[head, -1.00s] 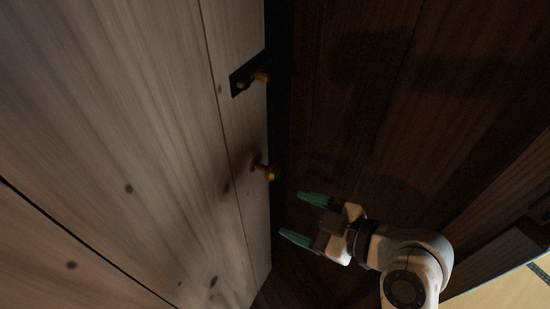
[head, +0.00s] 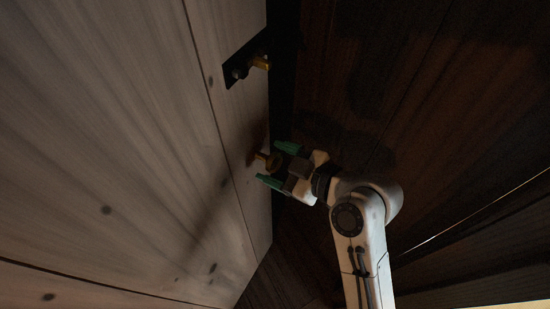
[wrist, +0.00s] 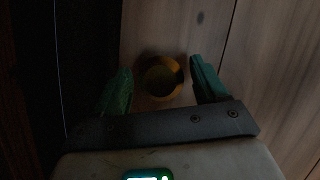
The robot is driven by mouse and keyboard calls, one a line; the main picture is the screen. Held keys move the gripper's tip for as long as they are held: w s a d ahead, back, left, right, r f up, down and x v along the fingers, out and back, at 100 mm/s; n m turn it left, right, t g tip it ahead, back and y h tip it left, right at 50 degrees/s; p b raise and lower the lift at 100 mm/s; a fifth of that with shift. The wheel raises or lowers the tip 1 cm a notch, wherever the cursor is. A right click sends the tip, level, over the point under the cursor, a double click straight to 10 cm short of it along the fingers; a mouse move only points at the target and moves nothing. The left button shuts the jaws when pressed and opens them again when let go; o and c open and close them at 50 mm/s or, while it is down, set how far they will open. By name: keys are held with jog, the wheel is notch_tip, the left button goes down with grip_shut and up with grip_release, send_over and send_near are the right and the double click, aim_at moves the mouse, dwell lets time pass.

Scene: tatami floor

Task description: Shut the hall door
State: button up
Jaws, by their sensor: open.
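The hall door (head: 120,130) is a pale plank door filling the left of the head view. A dark latch plate with a brass piece (head: 248,62) sits near its edge. Below it is a round brass knob (head: 266,160), which also shows in the wrist view (wrist: 160,77). My gripper (head: 277,165) is open at the knob, with its green fingertips pointing at the door. In the wrist view the knob lies between the two open fingers (wrist: 160,88), with gaps on both sides. Whether the fingers reach around it in depth is hard to tell.
A dark wood wall or panel (head: 420,110) fills the right of the head view, beside a black gap along the door's edge. Dark flooring (head: 290,270) shows below. The light is dim.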

jog(key=shift+w+a+f, duration=0.15)
jog(key=shift+a, duration=0.15)
jog(key=shift+c, duration=0.5)
jog(key=shift+d, duration=0.1)
grip_shut()
